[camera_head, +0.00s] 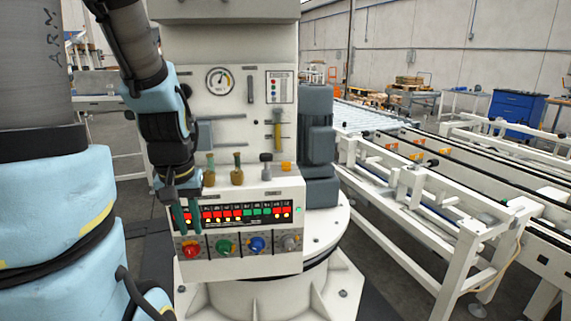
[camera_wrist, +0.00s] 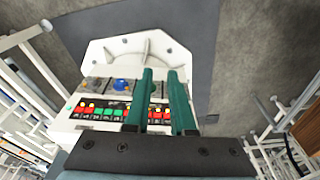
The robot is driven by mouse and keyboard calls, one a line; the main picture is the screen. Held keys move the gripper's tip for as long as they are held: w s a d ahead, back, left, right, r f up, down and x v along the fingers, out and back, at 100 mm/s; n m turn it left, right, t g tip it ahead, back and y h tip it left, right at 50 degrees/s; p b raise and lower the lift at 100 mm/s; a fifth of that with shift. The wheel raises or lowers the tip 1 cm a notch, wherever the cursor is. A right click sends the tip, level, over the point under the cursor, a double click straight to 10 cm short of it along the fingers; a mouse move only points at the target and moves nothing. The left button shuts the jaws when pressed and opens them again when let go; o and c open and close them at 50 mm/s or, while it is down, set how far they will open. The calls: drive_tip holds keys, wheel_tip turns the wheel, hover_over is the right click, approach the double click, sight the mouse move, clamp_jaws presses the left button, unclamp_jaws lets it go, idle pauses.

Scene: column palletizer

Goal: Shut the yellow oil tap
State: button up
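My gripper (camera_head: 190,228) hangs fingers-down in front of the left end of the control panel (camera_head: 240,246). Its two green fingers are apart with nothing between them, as the wrist view also shows (camera_wrist: 160,78). A vertical yellow fitting (camera_head: 277,130) is on the white column face above the panel, right of centre. Small brass-coloured, valve-like parts (camera_head: 237,171) stand on the panel's top ledge, with a dark-knobbed one (camera_head: 266,167) and a short orange-yellow piece (camera_head: 286,166) to their right. I cannot tell for certain which is the yellow oil tap. My gripper touches none of them.
The panel has red and green displays and a row of knobs: red (camera_head: 190,248), green (camera_head: 224,246), blue (camera_head: 257,244) and grey (camera_head: 290,241). A round gauge (camera_head: 220,80) is higher up. A grey motor (camera_head: 317,140) stands right of the column. White conveyor frames (camera_head: 425,215) fill the right side.

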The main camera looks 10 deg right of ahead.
drive_tip(key=o, duration=0.7)
drive_tip(key=w+d+r+m, duration=0.1)
drive_tip(key=w+d+r, duration=0.1)
drive_tip(key=w+d, duration=0.4)
drive_tip(key=w+d+r+m+t+h, duration=0.1)
drive_tip(key=w+d+r+m, duration=0.1)
drive_tip(key=w+d, duration=0.4)
drive_tip(key=w+b, duration=0.1)
drive_tip(key=w, duration=0.4)
drive_tip(key=shift+w+r, duration=0.25)
drive_tip(key=shift+r, duration=0.05)
drive_tip(key=m+h, duration=0.2)
drive_tip(key=m, duration=0.1)
approach(285, 163)
drive_tip(key=shift+t, duration=0.4)
drive_tip(key=p+x, duration=0.1)
drive_tip(key=x, duration=0.5)
drive_tip(key=p+x, duration=0.1)
drive_tip(key=x, duration=0.2)
drive_tip(key=shift+s+d+f+p, duration=0.1)
drive_tip(key=shift+s+f+p, duration=0.15)
drive_tip(key=shift+s+p, duration=0.1)
drive_tip(key=shift+c, duration=0.2)
clamp_jaws()
